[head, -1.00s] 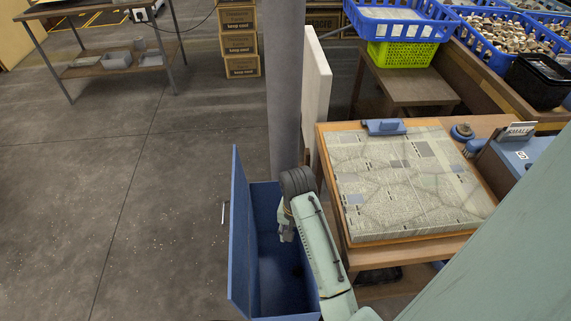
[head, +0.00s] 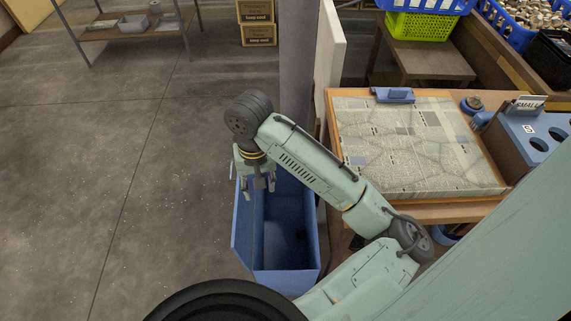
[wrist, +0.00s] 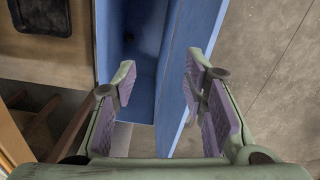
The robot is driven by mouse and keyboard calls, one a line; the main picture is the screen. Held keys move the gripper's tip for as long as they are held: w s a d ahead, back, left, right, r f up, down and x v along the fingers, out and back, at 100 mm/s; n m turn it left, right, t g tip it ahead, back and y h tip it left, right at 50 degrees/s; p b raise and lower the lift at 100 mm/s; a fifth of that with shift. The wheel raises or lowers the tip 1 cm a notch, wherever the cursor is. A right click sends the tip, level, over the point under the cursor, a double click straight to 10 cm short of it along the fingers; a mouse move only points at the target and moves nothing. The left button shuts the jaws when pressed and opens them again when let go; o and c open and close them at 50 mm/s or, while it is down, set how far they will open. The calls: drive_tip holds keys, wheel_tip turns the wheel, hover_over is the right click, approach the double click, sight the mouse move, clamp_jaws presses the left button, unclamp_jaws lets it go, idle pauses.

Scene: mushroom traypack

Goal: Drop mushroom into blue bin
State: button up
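The blue bin (head: 287,282) stands open on the floor beside the worktable, and also shows below my gripper in the wrist view (wrist: 176,62). My gripper (head: 257,190) is over the bin's left side in the head view. In the wrist view my gripper (wrist: 159,92) has its two purple-padded fingers apart, with nothing between them. A small dark spot (wrist: 129,38) shows inside the bin; I cannot tell whether it is a mushroom. No mushroom is clearly visible in the bin, and part of its inside is shaded or hidden.
The worktable (head: 470,212) holds a patterned light board (head: 410,150) and a blue holder marked "SMALL" (head: 520,135). A white panel (head: 327,50) and grey post (head: 297,60) stand behind the bin. Blue and green baskets (head: 418,25) are at the back.

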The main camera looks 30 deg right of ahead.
drive_tip(key=shift+n, duration=0.9)
drive_tip(key=shift+w+a+r, duration=0.2)
drive_tip(key=shift+a+r, duration=0.7)
drive_tip(key=shift+r, duration=0.05)
drive_tip(key=shift+w+a+r, duration=0.15)
drive_tip(key=shift+a+r, duration=0.7)
drive_tip(key=shift+r, duration=0.1)
